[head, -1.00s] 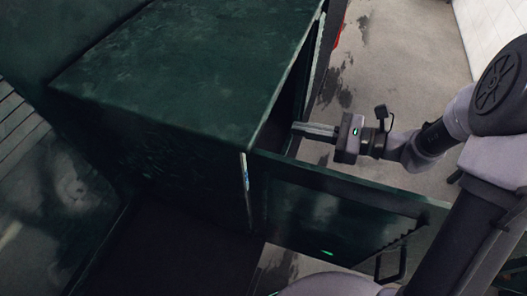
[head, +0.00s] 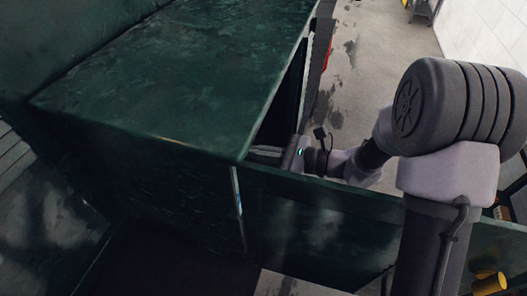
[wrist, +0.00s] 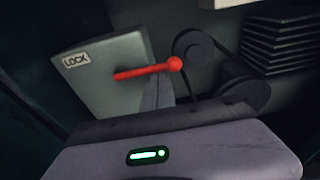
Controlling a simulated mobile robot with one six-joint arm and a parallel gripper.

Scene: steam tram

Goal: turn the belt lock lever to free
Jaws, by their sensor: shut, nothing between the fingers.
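The belt lock lever (wrist: 147,70) is a red rod with a round knob at its right end. In the wrist view it sticks out from a grey-green plate (wrist: 100,75) and lies nearly level, tilted slightly up to the right. A white label reading LOCK (wrist: 76,60) is on the plate at the upper left. My gripper (wrist: 158,90) is shut and empty, its fingertips just below the lever near the knob; I cannot tell whether they touch it. In the head view my gripper (head: 262,151) reaches into the opening of a green cabinet (head: 180,90), which hides the lever.
Black pulley wheels with a belt (wrist: 225,75) are right of the lever. A dark ribbed block (wrist: 285,45) is at the upper right. A green panel (head: 320,215) stands below my arm in the head view. The grey floor (head: 375,60) behind is open.

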